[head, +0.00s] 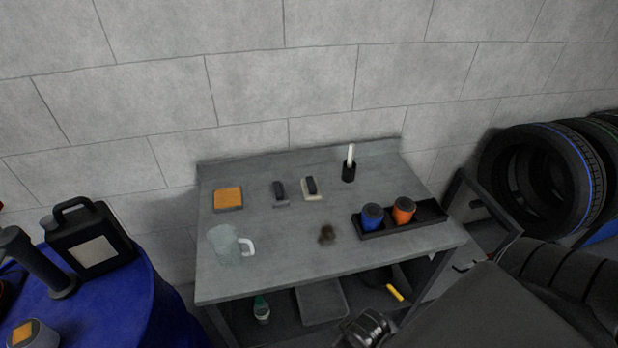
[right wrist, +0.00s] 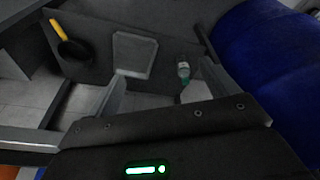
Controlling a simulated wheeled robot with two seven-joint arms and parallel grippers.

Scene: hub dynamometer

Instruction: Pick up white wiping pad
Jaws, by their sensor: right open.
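The white wiping pad (head: 313,195) lies on the grey table top towards the back middle, with a black grip block on its upper side. A similar grey pad with a black grip (head: 281,203) lies just to its left, apart from it. My right gripper shows in the right wrist view (right wrist: 160,70), its two fingers apart with nothing held between them. It looks onto the lower shelf, away from the pad. The pad is not visible in the right wrist view. My left gripper is not in view.
On the table (head: 290,274) stand an orange sponge (head: 228,198), a clear mug (head: 226,244), a pen cup (head: 348,172) and a black tray (head: 434,212) holding blue and orange cans. A dark stain (head: 327,235) lies in front. A bottle (right wrist: 183,70) stands below; a blue-covered surface (head: 140,300) is left.

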